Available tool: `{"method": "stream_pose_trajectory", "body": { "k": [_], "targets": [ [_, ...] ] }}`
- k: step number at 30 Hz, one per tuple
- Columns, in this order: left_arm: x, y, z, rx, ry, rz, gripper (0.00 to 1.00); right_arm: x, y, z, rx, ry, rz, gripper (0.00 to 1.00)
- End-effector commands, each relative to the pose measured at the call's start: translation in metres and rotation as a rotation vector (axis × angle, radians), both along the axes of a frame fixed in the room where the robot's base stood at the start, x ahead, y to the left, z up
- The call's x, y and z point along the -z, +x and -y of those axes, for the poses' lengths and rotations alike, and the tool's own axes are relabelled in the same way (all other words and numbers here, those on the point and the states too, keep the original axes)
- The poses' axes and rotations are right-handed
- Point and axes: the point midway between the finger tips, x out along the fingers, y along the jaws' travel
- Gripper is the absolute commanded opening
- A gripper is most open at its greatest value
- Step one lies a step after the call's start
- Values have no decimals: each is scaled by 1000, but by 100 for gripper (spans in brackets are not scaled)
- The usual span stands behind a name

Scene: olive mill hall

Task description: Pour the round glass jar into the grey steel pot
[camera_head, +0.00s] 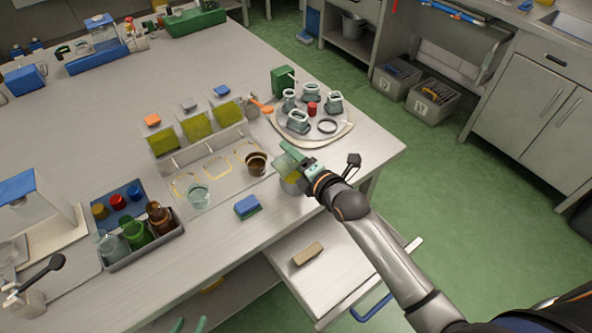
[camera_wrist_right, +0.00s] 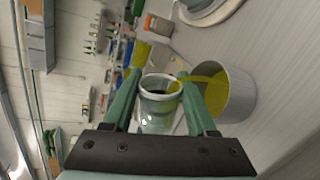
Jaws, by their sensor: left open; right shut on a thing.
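My right gripper (camera_head: 287,151) is shut on the round glass jar and holds it tilted over the grey steel pot. In the right wrist view the clear jar (camera_wrist_right: 157,118) sits between the green fingers (camera_wrist_right: 158,88), with its rim towards the pot (camera_wrist_right: 243,97). A yellow stream (camera_wrist_right: 203,78) runs from the jar's lip into the pot, which has yellow liquid inside. In the head view the pot (camera_head: 291,186) stands near the table's front edge, partly hidden by my arm. My left gripper (camera_head: 188,325) shows only its fingertips at the bottom edge, open and empty.
A blue-green sponge (camera_head: 247,208), a glass beaker (camera_head: 199,197) and a brown cup (camera_head: 256,163) are left of the pot. A round tray (camera_head: 343,132) with several fittings stands behind it. An open drawer (camera_head: 333,281) with a wooden block juts out below the table edge.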

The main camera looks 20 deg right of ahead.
Motion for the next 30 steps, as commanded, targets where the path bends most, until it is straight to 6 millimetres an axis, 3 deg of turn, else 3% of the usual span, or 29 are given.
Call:
{"method": "stream_pose_trajectory", "body": {
  "k": [30],
  "targets": [
    [-5, 0, 0, 0, 0, 0, 50, -2, 2, -5, 3, 68, -22, 0]
  ]
}}
